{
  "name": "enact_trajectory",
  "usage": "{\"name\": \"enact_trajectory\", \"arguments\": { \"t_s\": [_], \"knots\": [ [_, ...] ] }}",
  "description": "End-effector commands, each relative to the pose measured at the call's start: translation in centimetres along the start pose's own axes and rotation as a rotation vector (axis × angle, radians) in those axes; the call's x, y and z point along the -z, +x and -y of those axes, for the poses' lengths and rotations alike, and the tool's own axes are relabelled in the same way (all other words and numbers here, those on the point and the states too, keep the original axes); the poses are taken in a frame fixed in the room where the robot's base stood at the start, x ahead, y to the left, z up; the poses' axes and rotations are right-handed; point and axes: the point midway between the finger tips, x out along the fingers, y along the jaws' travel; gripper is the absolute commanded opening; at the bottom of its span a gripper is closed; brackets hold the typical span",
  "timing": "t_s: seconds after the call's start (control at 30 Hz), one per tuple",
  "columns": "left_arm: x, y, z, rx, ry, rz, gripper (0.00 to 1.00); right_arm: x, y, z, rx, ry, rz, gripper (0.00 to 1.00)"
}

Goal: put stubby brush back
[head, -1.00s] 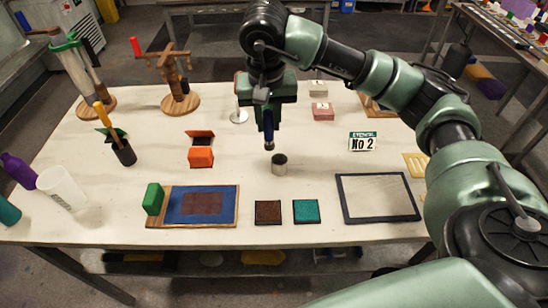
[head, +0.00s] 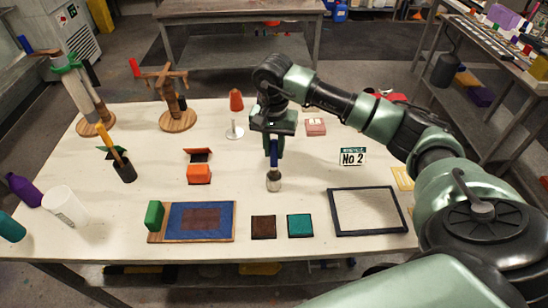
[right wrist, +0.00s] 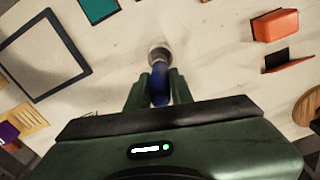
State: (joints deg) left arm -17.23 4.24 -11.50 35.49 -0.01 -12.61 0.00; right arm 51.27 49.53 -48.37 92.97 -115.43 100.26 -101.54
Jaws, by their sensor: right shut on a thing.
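My right gripper (head: 273,146) is shut on the stubby brush (head: 274,158), which has a dark blue handle and is held upright. Right below it is a small grey metal cup (head: 273,182) standing on the table. The brush's lower end meets the cup's mouth; how deep it is inside I cannot tell. In the right wrist view the blue handle (right wrist: 160,88) lies between the fingers, and the cup (right wrist: 159,53) shows at its far end. My left gripper is not in view.
On the table (head: 110,205) are an orange block (head: 199,174), a blue framed panel (head: 222,213), brown (head: 263,227) and teal (head: 300,226) squares, a dark frame (head: 367,211) and a "No 2" sign (head: 352,156).

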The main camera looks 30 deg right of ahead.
Motion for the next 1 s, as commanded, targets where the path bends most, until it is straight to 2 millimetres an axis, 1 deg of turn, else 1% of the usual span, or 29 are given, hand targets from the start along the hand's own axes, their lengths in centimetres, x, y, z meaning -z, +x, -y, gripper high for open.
{"name": "enact_trajectory", "arguments": {
  "t_s": [0.03,0.17,0.33,0.43,0.53,0.73,0.87,0.9,0.93,0.97,1.0],
  "knots": [
    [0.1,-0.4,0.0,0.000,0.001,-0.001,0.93,-0.1,0.5,0.0,-0.001,0.001,0.003,0.00],
    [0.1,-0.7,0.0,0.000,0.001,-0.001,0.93,0.0,1.5,0.0,-0.001,0.002,0.001,0.00],
    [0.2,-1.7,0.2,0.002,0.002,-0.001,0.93,-0.2,3.9,0.0,-0.002,0.001,0.004,0.00],
    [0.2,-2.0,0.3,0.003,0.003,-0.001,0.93,-0.1,5.1,0.0,-0.001,0.002,0.002,0.00],
    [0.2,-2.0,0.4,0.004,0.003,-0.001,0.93,-0.1,5.6,0.0,0.000,0.001,0.000,0.00],
    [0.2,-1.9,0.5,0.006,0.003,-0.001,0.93,-0.1,5.6,0.0,0.000,0.001,-0.001,0.00],
    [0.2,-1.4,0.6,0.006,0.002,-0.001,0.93,-0.1,6.0,0.0,0.000,0.001,-0.001,0.00],
    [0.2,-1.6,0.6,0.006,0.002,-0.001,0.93,-0.1,5.9,0.0,0.000,0.001,-0.001,0.30],
    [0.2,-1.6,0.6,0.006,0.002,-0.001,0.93,-0.1,5.8,0.0,0.000,0.001,-0.001,0.39],
    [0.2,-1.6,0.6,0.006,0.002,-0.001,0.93,-0.1,5.8,0.0,0.000,0.001,-0.001,0.44],
    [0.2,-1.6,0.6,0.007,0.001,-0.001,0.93,-0.1,5.8,0.0,0.000,0.001,0.000,0.44]
  ]
}}
